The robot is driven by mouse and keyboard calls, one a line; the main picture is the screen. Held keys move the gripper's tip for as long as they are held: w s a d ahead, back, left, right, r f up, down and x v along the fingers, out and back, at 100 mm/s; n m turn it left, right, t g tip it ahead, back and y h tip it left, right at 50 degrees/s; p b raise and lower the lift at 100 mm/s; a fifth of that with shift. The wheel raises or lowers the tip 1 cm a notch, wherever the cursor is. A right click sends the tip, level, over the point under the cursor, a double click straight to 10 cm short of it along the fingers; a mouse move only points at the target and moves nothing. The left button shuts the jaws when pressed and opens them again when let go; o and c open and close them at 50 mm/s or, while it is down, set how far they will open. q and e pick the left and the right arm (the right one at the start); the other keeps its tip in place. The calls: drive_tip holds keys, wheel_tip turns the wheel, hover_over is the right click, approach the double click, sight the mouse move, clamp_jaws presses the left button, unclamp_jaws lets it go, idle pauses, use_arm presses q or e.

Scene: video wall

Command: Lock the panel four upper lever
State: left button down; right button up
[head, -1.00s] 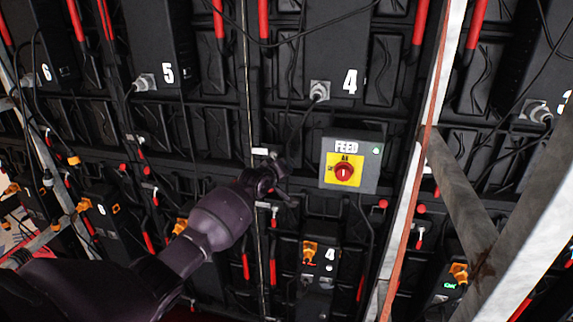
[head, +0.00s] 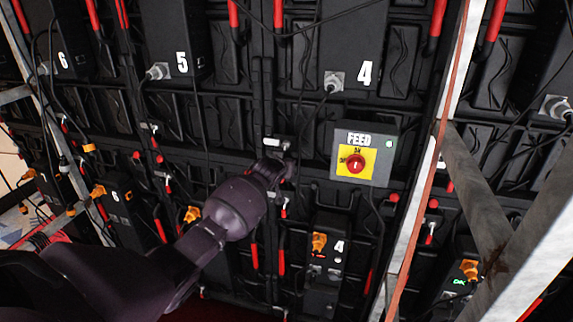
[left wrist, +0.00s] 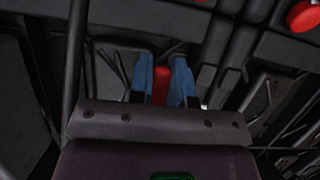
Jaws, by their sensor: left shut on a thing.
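My left gripper (head: 287,167) reaches in from the left in the head view, at the seam left of the FEED box. In the left wrist view its two blue fingers (left wrist: 162,80) are closed around a red lever handle (left wrist: 161,86). That handle is hidden behind the gripper in the head view. A pale metal bracket (head: 277,143) shows just above the gripper there. Panel four carries a white number 4 on its upper black box (head: 345,30) and on a smaller lower box (head: 325,262). My right gripper is not in view.
The grey FEED box (head: 378,172) with a red rotary knob (head: 356,163) sits right of my gripper. A slanted metal strut (head: 440,120) crosses further right. Cables hang over the panels. Another red-handled lever (head: 284,210) is just below my gripper.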

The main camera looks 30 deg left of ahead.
use_arm(q)
drive_tip(key=shift+a, duration=0.1)
idle(0.5)
drive_tip(key=c, duration=1.1)
unclamp_jaws()
drive_tip(key=shift+o, duration=0.2)
drive_tip(key=shift+s, duration=0.2)
drive_tip(key=v, duration=1)
drive_tip(key=shift+s+b, duration=0.25)
drive_tip(key=shift+b, duration=0.15)
drive_tip(key=shift+r, duration=0.1)
